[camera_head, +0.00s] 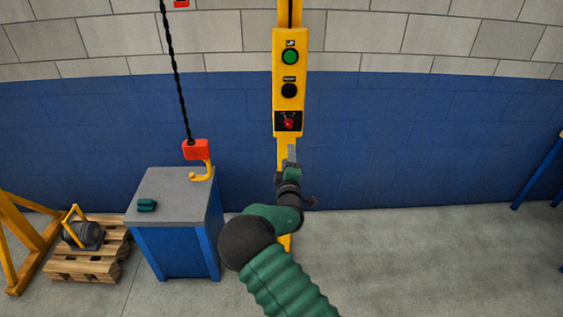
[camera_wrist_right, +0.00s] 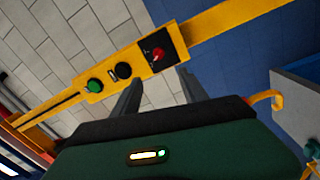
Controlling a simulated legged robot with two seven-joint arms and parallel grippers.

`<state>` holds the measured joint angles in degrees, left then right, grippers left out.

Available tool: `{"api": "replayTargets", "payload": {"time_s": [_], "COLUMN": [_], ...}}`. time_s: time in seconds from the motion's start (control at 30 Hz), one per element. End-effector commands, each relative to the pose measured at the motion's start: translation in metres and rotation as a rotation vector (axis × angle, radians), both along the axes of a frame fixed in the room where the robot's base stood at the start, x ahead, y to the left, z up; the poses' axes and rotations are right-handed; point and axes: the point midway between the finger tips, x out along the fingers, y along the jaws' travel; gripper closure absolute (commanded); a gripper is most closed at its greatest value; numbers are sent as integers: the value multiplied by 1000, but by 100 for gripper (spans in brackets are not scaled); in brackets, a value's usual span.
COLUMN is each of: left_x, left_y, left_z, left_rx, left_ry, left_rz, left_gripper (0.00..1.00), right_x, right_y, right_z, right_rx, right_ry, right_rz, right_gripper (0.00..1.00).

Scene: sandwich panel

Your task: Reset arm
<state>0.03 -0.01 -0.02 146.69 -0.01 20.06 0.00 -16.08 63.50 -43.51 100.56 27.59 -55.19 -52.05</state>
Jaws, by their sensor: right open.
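My right arm (camera_head: 285,270) reaches up from the bottom of the head view. My right gripper (camera_head: 291,160) is just below the yellow control panel (camera_head: 281,75). In the right wrist view the two fingers of the gripper (camera_wrist_right: 158,92) stand apart with nothing between them. The panel carries a green button (camera_head: 290,57), a black button (camera_head: 289,90) and a red switch (camera_head: 288,123) on a black plate. The red switch also shows in the right wrist view (camera_wrist_right: 158,54), beyond the fingertips. My left gripper is not in view.
A blue cabinet with a grey top (camera_head: 170,215) stands left of the panel, with a small green object (camera_head: 147,205) on it. A red hoist block with a yellow hook (camera_head: 201,174) hangs over it. A pallet (camera_head: 88,262) bears a motor (camera_head: 82,235). Floor at right is clear.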

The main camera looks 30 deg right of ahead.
Motion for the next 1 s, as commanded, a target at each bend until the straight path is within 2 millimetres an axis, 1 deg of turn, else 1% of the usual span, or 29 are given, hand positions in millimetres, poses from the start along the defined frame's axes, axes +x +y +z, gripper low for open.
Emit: {"api": "replayTargets", "payload": {"time_s": [0.07, 0.27, 0.47, 0.57, 0.63, 0.67, 0.7, 0.73, 0.77, 0.8, 0.87, 0.9, 0.97, 1.0], "left_x": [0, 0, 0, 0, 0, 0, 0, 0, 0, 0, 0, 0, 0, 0], "left_y": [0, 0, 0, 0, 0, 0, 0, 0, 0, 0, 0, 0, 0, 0], "left_z": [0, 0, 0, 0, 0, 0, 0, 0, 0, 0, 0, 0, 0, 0], "left_rx": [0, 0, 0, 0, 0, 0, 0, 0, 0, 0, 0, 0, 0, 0], "left_ry": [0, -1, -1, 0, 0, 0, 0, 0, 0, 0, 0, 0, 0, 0], "left_rz": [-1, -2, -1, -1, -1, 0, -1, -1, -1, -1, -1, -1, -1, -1], "left_gripper": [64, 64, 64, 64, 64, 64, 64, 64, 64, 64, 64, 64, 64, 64], "right_x": [0, 0, -1, -11, -30, -41, -58, -74, -90, -112, -148, -173, -213, -238], "right_y": [-1, 8, 11, 7, 8, 15, 31, 48, 68, 97, 139, 166, 201, 219], "right_z": [0, 4, 5, -5, -28, -39, -57, -69, -78, -88, -94, -95, -94, -92], "right_rx": [-1, -8, -6, 103, 298, 409, 571, 696, 815, 954, 1117, 1203, 1296, 1336], "right_ry": [1, 0, 0, 21, 65, 90, 134, 172, 215, 274, 367, 431, 526, 585], "right_rz": [0, 1, 0, -26, -65, -85, -110, -128, -143, -164, -192, -212, -249, -275], "right_gripper": [49, 49, 49, 49, 49, 49, 49, 49, 49, 49, 49, 49, 49, 49]}}
